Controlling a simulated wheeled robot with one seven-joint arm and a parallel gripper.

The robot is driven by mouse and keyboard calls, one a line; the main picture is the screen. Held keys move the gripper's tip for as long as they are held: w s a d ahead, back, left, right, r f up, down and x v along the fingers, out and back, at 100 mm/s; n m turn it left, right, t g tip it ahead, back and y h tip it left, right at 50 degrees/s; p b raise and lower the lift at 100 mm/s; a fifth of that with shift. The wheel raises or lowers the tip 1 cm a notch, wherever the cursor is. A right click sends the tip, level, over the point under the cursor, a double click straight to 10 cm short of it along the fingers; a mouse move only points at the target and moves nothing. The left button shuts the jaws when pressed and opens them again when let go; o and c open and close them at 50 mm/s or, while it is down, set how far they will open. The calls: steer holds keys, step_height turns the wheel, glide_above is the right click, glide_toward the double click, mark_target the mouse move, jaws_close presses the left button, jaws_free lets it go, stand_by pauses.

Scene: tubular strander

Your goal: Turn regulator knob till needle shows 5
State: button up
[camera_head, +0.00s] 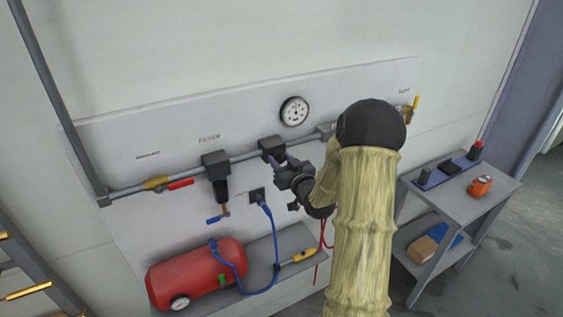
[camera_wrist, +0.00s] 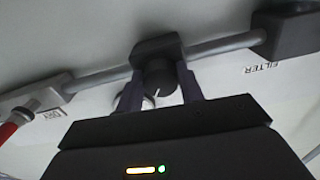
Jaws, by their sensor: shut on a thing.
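The regulator is a dark block (camera_head: 271,147) on the grey pipe, below and left of the round white gauge (camera_head: 294,111). The gauge's needle is too small to read. In the wrist view the regulator body (camera_wrist: 157,46) is upside down, with its round black knob (camera_wrist: 158,77) bearing a pale mark. My gripper (camera_wrist: 158,88) is shut on the knob, one finger on each side. In the head view my gripper (camera_head: 283,164) reaches the regulator from the lower right, and the knob is hidden there.
A filter (camera_head: 215,165) with a blue-handled drain hangs left of the regulator. A red-handled valve (camera_head: 178,184) is further left. A red tank (camera_head: 196,272) with a blue hose stands below. A grey cart (camera_head: 462,190) stands right of my arm.

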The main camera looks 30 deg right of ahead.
steer(key=shift+m, duration=0.4)
steer(key=o, duration=1)
steer(key=shift+s, duration=0.1)
steer(key=s+b, duration=1.2)
steer(key=s, duration=0.5)
steer(key=shift+s+d, duration=0.2)
steer(key=shift+d, duration=0.1)
